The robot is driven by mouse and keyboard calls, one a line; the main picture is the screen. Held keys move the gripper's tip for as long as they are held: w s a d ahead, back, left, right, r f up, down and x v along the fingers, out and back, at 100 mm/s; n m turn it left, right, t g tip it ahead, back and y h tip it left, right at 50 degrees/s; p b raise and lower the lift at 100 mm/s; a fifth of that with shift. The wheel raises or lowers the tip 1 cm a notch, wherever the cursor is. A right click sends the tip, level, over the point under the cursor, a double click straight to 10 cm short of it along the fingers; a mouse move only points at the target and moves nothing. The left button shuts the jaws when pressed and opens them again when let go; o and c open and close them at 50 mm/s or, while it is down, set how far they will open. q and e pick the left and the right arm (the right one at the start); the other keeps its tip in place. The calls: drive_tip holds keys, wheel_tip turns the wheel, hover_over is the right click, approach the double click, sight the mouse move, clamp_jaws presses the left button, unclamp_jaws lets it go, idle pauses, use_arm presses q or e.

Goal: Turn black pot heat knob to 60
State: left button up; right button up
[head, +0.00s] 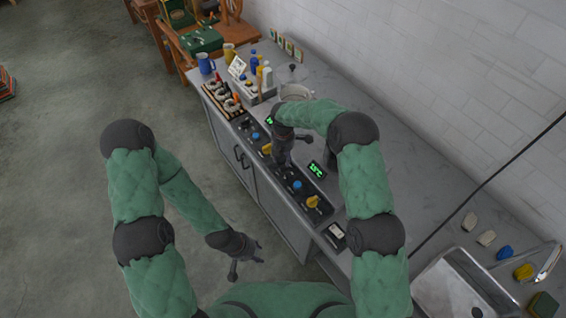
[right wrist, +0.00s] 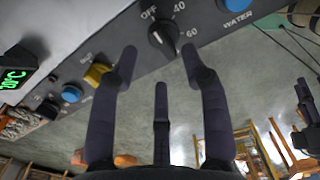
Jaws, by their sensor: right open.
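The black heat knob (right wrist: 162,38) sits on the grey control panel in the right wrist view, with the labels OFF, 40 and 60 around it. Its pointer seems to be toward OFF, but the mark is small. My right gripper (right wrist: 160,62) is open, its fingers spread below the knob on either side, with no clear contact. In the head view, my right gripper (head: 283,160) points down at the panel and hides this knob. My left gripper (head: 246,262) hangs empty over the floor, fingers apart. The black pot cannot be made out; my right arm covers part of the counter.
The panel (head: 284,174) also carries a yellow knob (head: 313,201), a blue button (head: 297,186) and a green display (head: 316,169). A sink (head: 455,290) is at lower right.

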sight(284, 168)
drive_tip(key=shift+f, duration=2.4)
clamp_jaws()
